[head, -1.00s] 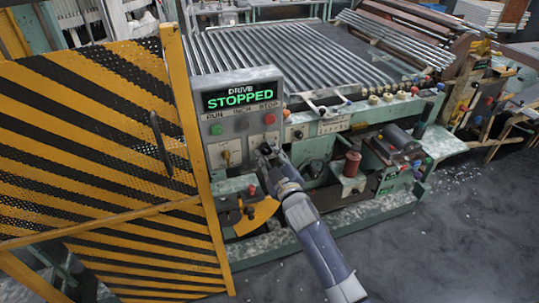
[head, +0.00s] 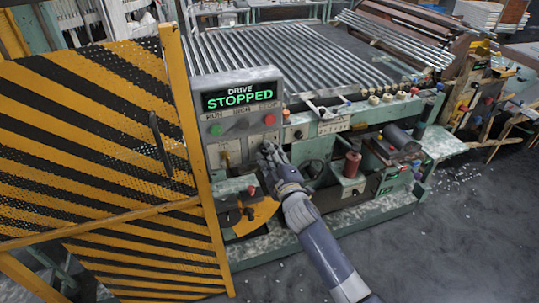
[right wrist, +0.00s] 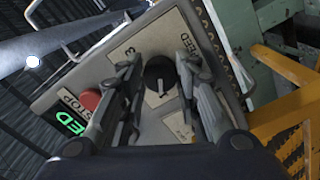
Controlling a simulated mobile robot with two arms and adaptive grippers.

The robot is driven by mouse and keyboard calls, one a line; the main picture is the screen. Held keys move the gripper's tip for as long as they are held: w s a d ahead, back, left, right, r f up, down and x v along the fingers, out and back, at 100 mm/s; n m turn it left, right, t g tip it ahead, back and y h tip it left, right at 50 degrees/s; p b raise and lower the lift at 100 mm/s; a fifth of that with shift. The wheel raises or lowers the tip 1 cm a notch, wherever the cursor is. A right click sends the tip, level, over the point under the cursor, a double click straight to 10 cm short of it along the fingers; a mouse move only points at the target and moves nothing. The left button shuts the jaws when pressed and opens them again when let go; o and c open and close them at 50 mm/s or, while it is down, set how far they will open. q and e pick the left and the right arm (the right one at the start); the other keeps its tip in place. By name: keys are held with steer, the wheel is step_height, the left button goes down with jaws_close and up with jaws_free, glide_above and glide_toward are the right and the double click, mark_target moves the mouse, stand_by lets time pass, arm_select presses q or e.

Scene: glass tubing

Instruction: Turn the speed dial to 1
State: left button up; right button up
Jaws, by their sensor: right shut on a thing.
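The speed dial (right wrist: 160,78) is a round black knob on the grey control panel (right wrist: 85,78), seen in the right wrist view. Its plate carries a "3" and a "SPEED" label. My right gripper (right wrist: 158,66) has a finger on each side of the knob and is shut on it. In the head view my right gripper (head: 268,150) is at the lower right of the panel and hides the dial. The display (head: 240,97) reads "DRIVE STOPPED". My left gripper is not in view.
A red stop button (right wrist: 89,99) sits close to the gripper. A green button (head: 216,130) and a small switch (head: 225,156) are on the panel's left side. A yellow-and-black striped gate (head: 90,130) stands left. Rollers (head: 290,60) lie behind.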

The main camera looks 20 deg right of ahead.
steer(key=o, duration=1.1)
steer(key=shift+s, duration=0.1)
steer(key=s, duration=1.1)
steer(key=shift+s+d, duration=0.2)
steer(key=shift+s, duration=0.15)
steer(key=s+f+m+g+b, duration=0.1)
steer(key=s+f+m+g, duration=0.2)
steer(key=f, duration=1)
steer(key=s+f+g, duration=0.2)
steer(key=s+f, duration=0.3)
steer(key=f, duration=0.7)
steer(key=s+f+m+g+b, duration=0.1)
steer(key=s+f+m+g, duration=0.3)
steer(key=f, duration=0.9)
steer(key=s+d+f+m+g, duration=0.1)
steer(key=s+f+g, duration=0.1)
steer(key=s+f, duration=0.5)
steer(key=s+d+f+m+g+b, duration=0.1)
steer(key=s+f+g, duration=0.2)
steer(key=s+f, duration=0.5)
steer(key=s+d+f+m+g+b, duration=0.1)
steer(key=s+f+g, duration=0.2)
steer(key=s, duration=1.8)
step_height(320, 180, down, 5)
steer(key=shift+s+r+h, duration=0.1)
steer(key=shift+r+h, duration=0.1)
steer(key=shift+h, duration=0.1)
